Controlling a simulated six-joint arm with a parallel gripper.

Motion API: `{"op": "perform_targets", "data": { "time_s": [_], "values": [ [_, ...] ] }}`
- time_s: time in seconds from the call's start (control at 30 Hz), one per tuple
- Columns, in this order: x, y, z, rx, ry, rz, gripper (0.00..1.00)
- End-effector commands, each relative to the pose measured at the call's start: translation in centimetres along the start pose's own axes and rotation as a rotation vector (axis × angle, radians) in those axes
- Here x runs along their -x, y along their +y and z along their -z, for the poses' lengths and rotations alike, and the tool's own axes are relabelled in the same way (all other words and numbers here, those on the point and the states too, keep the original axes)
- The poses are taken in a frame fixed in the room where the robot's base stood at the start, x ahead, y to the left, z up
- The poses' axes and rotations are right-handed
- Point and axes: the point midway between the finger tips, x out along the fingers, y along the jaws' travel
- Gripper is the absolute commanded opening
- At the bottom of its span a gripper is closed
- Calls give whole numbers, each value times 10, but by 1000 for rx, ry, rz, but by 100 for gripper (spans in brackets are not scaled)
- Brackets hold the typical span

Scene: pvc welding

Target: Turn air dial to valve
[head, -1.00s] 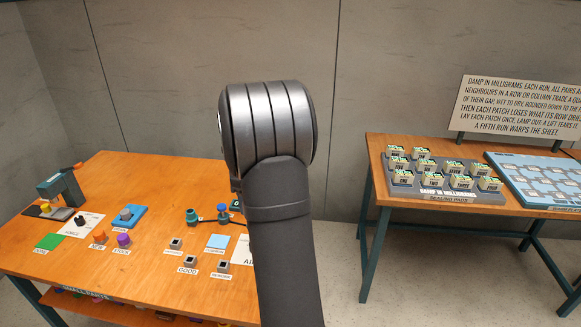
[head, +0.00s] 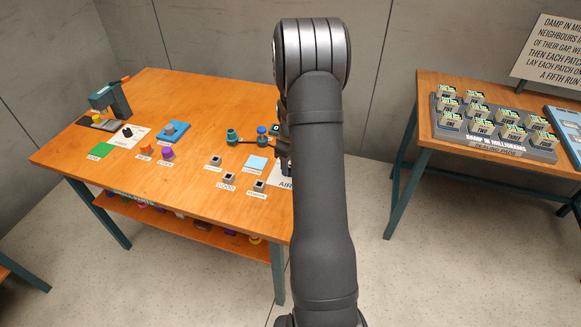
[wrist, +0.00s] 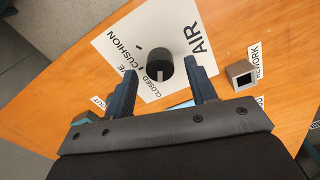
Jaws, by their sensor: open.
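The air dial (wrist: 160,66) is a black round knob on a white card (wrist: 120,38) in the wrist view. The card reads AIR, CUSHION and CLOSED; another label is partly hidden. A pale mark on the knob lies on the side near CLOSED. My gripper (wrist: 161,75) is open, with one dark blue finger left of the dial and one right of it. I cannot tell whether the fingers reach down beside the knob or stay above it. In the head view my arm hides the dial, and only part of the AIR card (head: 285,184) shows.
A small grey square holder (wrist: 241,74) by the REWORK label stands right of the dial. In the head view, a teal hose fitting (head: 232,137), a light blue square (head: 256,162) and other holders are left of my arm. A second table (head: 425,120) with pads stands right.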

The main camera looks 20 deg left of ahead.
Motion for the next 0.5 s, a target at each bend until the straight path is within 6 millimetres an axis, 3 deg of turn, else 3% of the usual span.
{"op": "perform_targets", "data": {
  "time_s": [0.2, 0.5],
  "values": [
    [-20, 0, 0, 0, 0, 0, 52],
    [-22, 0, 0, 0, 1, -1, 52]
  ]
}}
